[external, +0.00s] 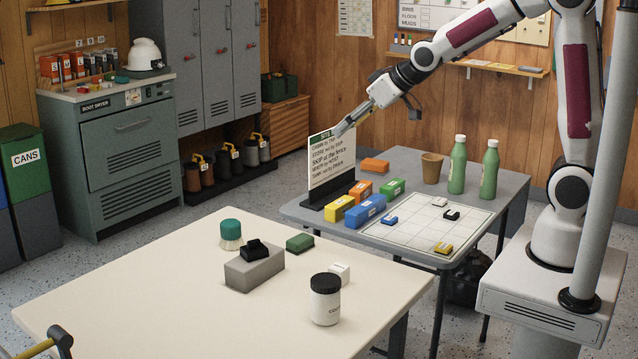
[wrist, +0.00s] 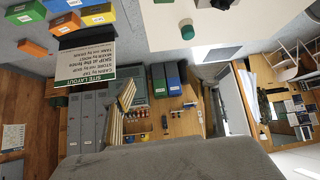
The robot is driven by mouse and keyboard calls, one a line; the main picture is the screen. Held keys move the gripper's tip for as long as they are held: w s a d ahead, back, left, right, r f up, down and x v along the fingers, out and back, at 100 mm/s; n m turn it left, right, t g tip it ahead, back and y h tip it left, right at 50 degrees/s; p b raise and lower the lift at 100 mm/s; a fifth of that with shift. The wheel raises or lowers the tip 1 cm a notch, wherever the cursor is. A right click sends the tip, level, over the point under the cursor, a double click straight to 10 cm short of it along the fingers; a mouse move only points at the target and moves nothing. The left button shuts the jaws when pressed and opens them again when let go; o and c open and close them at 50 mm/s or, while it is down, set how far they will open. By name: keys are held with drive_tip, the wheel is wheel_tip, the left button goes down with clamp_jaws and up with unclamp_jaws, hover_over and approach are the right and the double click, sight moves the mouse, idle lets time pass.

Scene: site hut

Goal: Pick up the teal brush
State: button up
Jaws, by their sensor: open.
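The teal brush (external: 231,234) stands upright near the far-left edge of the cream table (external: 130,290), with its teal round top up and pale bristles below. In the wrist view its teal top (wrist: 187,32) shows small near the table's edge. My gripper (external: 343,128) is open and empty, raised high beside the sign board, well above and to the right of the brush. It touches nothing that I can see. Its fingers are not clear in the wrist view.
On the cream table, a grey block with a black piece (external: 257,249), a green block (external: 300,242), a white block (external: 339,273) and a black-lidded jar (external: 325,305) stand near the brush. The sign board (external: 333,165) and bottles (external: 458,165) stand on the grey table.

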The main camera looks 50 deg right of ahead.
drive_tip(key=w+a+f+t, duration=0.1)
drive_tip(key=w+a+f, duration=0.2)
drive_tip(key=w+f, duration=0.35)
drive_tip(key=n+t+y, duration=0.2)
drive_tip(key=y, duration=0.1)
approach(230, 226)
drive_tip(key=w+d+f, duration=0.2)
drive_tip(key=w, duration=0.1)
drive_tip(key=shift+w+a+f+t, duration=0.3)
drive_tip(key=shift+w+f+t, duration=0.05)
drive_tip(key=shift+f+t, duration=0.1)
drive_tip(key=shift+x, duration=1.25)
drive_tip(key=shift+w, duration=0.1)
drive_tip(key=shift+x, duration=2.5)
